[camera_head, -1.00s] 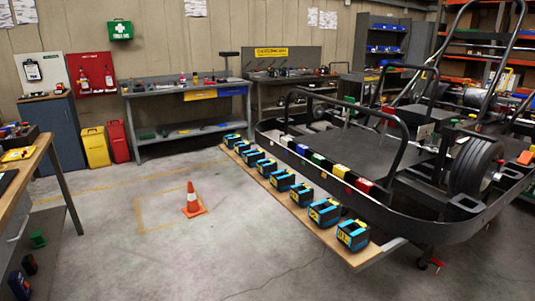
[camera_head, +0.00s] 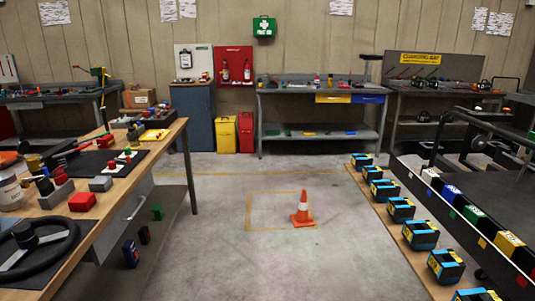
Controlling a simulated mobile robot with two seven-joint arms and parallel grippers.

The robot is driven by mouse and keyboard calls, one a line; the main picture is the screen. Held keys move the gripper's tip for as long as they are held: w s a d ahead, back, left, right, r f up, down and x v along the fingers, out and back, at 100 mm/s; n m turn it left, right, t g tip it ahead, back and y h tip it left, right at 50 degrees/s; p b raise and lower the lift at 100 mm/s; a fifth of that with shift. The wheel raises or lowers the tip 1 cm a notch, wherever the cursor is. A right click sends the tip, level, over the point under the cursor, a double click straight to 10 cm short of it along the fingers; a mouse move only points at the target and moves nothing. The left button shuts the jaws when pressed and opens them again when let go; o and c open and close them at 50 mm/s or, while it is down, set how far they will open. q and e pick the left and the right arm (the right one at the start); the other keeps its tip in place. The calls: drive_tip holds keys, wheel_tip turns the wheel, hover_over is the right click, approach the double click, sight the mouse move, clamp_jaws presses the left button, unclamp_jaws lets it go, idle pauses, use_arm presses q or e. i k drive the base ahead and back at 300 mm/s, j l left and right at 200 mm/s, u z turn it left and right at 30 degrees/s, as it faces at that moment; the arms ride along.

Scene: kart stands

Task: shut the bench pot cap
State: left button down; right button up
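Neither of my grippers is in view. A wooden-topped workbench (camera_head: 128,183) fills the left side. On it, at the left picture edge, stands a pale pot-like container (camera_head: 10,191), partly cut off. I cannot tell whether it is the bench pot or whether it has a cap. A dark upright object (camera_head: 44,184) stands beside it, close to red and grey blocks. No pot cap can be made out clearly at this distance.
A steering wheel (camera_head: 40,246) and a red block (camera_head: 82,201) lie on the bench's near part. An orange cone (camera_head: 302,210) stands on the floor. A low plank with several blue-black boxes (camera_head: 401,209) and the kart stand (camera_head: 470,190) are right.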

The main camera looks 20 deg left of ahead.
sight(22, 147)
drive_tip(key=i+u, duration=1.3)
drive_tip(key=i+l+u, duration=0.15)
drive_tip(key=u, duration=0.3)
drive_tip(key=i+l+u, duration=0.3)
drive_tip(key=u, duration=0.15)
drive_tip(key=i+l+u, duration=0.25)
drive_tip(key=u, duration=0.25)
drive_tip(key=l, duration=0.1)
